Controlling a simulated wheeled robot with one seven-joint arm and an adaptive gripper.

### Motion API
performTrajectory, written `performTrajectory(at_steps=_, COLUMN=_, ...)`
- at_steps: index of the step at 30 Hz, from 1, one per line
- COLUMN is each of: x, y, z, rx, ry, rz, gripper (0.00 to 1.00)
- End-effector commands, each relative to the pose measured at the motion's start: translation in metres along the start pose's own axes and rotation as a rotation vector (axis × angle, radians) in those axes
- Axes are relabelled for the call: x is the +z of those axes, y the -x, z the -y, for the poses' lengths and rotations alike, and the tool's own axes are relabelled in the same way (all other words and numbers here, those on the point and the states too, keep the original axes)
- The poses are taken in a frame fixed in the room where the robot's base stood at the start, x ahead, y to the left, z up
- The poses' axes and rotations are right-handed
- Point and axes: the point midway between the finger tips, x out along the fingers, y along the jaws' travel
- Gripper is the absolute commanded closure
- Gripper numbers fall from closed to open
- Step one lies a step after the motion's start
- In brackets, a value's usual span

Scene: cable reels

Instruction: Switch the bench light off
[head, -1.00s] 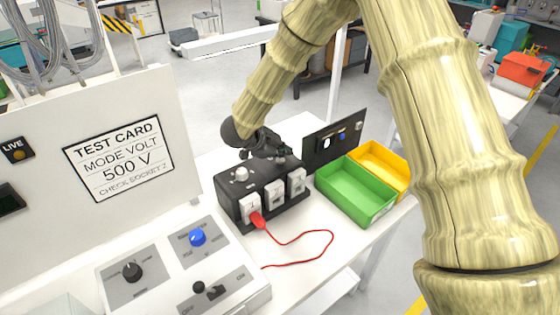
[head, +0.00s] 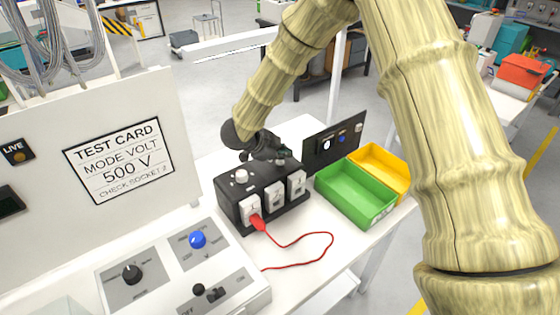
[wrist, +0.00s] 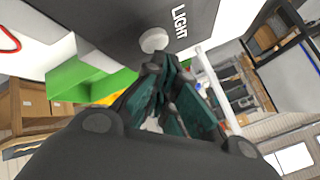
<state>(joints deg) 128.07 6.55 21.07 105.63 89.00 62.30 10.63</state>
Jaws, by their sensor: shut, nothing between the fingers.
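My gripper (head: 282,157) is over the back right part of a black socket box (head: 228,200) on the bench. Its fingers are together and empty in the wrist view (wrist: 158,62). Just beyond the fingertips, the wrist view shows a round white button (wrist: 153,40) on a dark surface marked LIGHT (wrist: 180,22). I cannot tell whether the fingers touch it. The gripper hides that spot in the head view. A white knob (head: 241,175) shows on the box's left end. A long white bar lamp (head: 230,46) crosses above the bench; I cannot tell whether it is lit.
A red plug (head: 257,222) with a looped lead sits in the box's front. A dark upright panel (head: 320,160), a green bin (head: 350,200) and a yellow bin (head: 385,165) stand to the right. A control console (head: 165,262) and test card (head: 118,160) are left.

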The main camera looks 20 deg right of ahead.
Motion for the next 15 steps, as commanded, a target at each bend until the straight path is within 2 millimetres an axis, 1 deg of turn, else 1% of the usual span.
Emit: performTrajectory(at_steps=15, x=0.0027, y=-0.0034, z=-0.0029, rx=0.0, ry=0.0, rz=0.0, gripper=1.0)
